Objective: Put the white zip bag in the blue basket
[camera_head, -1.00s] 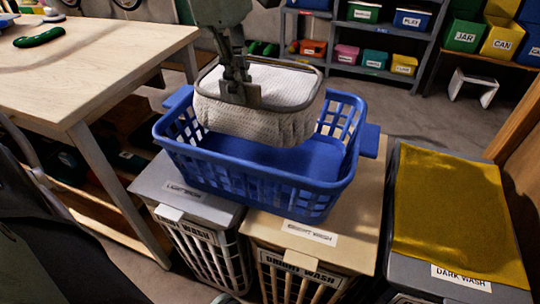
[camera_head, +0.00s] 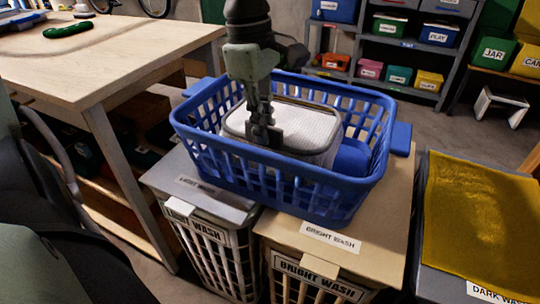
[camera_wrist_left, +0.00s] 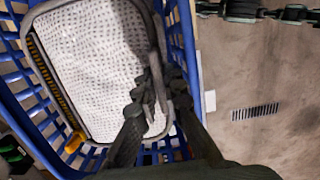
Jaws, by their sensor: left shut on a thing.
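The white zip bag (camera_head: 298,122), with a mesh top and a dark edge band, sits down inside the blue basket (camera_head: 262,172), below the rim for the most part. My left gripper (camera_head: 262,132) points down into the basket and is shut on the near edge of the bag. In the left wrist view the bag (camera_wrist_left: 95,60) lies between the basket's slatted walls (camera_wrist_left: 38,122), and my left gripper (camera_wrist_left: 155,95) holds its edge band. Whether the bag rests on the basket floor is hidden. My right gripper is not in view.
The basket stands across the light wash hamper (camera_head: 205,200) and the bright wash hamper (camera_head: 375,225). A dark wash hamper with a yellow cloth (camera_head: 480,220) stands at the right. A wooden workbench (camera_head: 110,65) is at the left. Shelves with labelled bins (camera_head: 400,45) stand behind.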

